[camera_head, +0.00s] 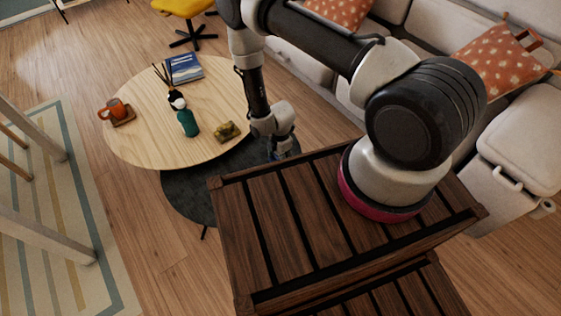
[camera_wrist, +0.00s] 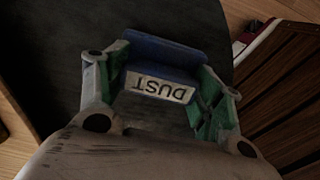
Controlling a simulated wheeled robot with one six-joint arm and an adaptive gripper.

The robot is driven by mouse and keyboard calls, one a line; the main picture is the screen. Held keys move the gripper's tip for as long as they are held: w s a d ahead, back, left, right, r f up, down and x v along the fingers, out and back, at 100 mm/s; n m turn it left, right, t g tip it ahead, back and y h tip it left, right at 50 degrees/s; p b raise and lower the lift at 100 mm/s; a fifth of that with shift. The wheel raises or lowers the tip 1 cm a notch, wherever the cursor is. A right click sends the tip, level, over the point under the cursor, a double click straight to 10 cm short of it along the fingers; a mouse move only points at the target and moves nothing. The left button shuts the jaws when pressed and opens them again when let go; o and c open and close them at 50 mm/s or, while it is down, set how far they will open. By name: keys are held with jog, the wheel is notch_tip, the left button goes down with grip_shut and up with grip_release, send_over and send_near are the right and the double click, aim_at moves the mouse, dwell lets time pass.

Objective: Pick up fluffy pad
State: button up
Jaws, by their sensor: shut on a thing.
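A blue pad (camera_wrist: 165,52) with a white label reading "DUST", upside down in the wrist view, sits between the fingers of my gripper (camera_wrist: 160,70). The green-padded fingers are shut on it from both sides. I cannot tell its fluffy texture in this dim view. In the head view my gripper (camera_head: 284,148) hangs beside the round wooden table, at the far edge of the slatted crate; only a bit of blue shows there. Below the pad is a dark round surface (camera_wrist: 55,60); I cannot tell whether the pad touches it.
The slatted dark wooden crate (camera_head: 285,225) stands close on the right. The round light wooden table (camera_head: 150,135) holds an orange mug (camera_head: 116,107), a green bottle (camera_head: 188,122), a small olive-yellow item (camera_head: 226,131) and a blue book (camera_head: 184,68). A beige sofa (camera_head: 400,15) stands behind.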

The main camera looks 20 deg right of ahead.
notch_tip(320, 180, up, 10)
jog(key=shift+r, duration=0.1)
dwell(0.5)
jog(key=o, duration=0.3)
jog(key=shift+a, duration=0.1)
jog(key=shift+c, duration=0.4)
